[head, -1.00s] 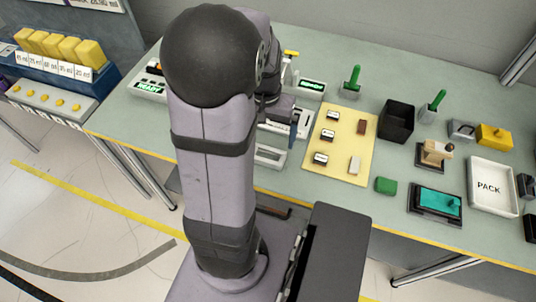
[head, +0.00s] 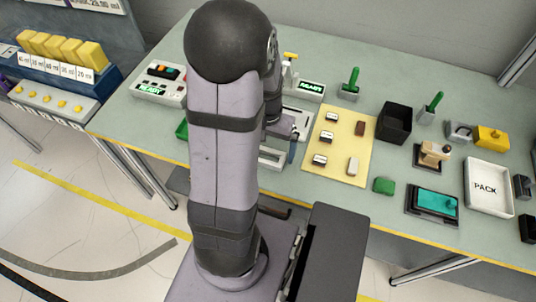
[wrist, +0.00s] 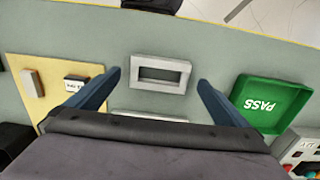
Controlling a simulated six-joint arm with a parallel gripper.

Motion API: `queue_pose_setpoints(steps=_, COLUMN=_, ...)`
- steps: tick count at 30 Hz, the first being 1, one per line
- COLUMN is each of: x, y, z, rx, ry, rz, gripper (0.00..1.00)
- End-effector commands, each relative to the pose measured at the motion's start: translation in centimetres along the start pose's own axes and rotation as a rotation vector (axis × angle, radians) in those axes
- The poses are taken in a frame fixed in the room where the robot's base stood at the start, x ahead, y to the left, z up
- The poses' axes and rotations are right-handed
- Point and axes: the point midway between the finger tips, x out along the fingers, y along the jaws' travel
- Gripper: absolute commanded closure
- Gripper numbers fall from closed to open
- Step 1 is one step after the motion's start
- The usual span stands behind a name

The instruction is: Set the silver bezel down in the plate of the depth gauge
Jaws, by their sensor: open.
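The silver bezel (wrist: 160,73) is a rectangular frame with a dark slot-shaped opening. It lies on the table near the front edge; in the head view its visible part (head: 270,158) shows just right of my arm. My gripper (wrist: 158,79) is open and empty. Its two blue fingers appear on either side of the bezel in the wrist view, with gaps to both; the height above it is unclear. In the head view one blue finger (head: 293,151) shows beside the bezel. The depth gauge (head: 306,90), with a lit green display, stands farther back; its pale plate (head: 299,115) is partly hidden by my arm.
A green PASS tray (wrist: 270,103) lies on one side of the bezel, a yellow mat (head: 337,146) with small parts on the other. A control box (head: 160,82) stands at the back left. A black bin (head: 394,122) and white PACK tray (head: 489,187) stand right.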

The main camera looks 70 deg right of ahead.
Motion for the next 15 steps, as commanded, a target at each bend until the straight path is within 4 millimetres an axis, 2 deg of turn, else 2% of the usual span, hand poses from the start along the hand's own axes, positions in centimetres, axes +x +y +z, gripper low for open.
queue_pose_setpoints(steps=6, x=2.0, y=0.1, z=0.1, rx=0.0, ry=-0.002, rz=0.0, gripper=0.0)
queue_pose_setpoints(steps=15, x=2.5, y=0.1, z=0.1, rx=0.0, ry=0.0, rz=0.0, gripper=0.0)
